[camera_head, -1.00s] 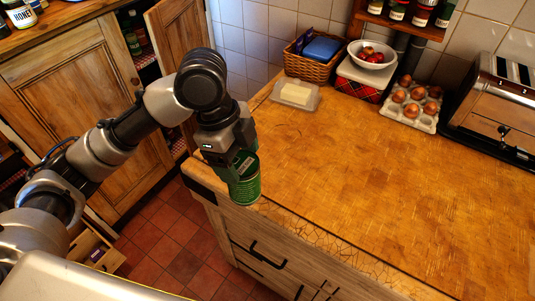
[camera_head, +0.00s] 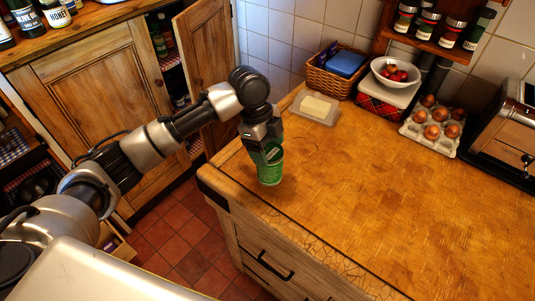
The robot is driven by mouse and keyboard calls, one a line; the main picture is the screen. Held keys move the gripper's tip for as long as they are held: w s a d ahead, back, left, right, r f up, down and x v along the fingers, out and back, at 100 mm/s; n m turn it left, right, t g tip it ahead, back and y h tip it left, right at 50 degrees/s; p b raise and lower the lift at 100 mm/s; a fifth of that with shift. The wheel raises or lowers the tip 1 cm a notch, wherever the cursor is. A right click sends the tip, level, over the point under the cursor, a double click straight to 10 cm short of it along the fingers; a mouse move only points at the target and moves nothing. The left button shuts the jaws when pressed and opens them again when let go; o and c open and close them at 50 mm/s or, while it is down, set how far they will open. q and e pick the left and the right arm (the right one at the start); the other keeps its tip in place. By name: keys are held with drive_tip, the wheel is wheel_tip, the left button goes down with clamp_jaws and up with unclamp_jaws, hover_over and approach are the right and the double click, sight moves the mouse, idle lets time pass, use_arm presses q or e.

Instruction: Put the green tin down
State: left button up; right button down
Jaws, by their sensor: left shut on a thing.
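The green tin (camera_head: 270,172) is upright in my left gripper (camera_head: 268,152), which is shut on its upper part. The tin is over the left end of the wooden worktop (camera_head: 400,210), a little in from the left edge. I cannot tell for sure whether its base touches the worktop. My right gripper is out of view.
A butter dish (camera_head: 316,107) stands behind the tin. Behind it are a wicker basket (camera_head: 328,80), a white bowl of red fruit (camera_head: 394,73), an egg tray (camera_head: 431,128) and a toaster (camera_head: 510,140). The worktop's middle and front are clear.

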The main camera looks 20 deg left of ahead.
use_arm(q)
drive_tip(key=shift+f+p, duration=0.35)
drive_tip(key=shift+f, duration=1.35)
drive_tip(key=shift+f, duration=0.1)
drive_tip(key=o, duration=1.5)
drive_tip(key=b+v, duration=0.2)
drive_tip(key=v, duration=1)
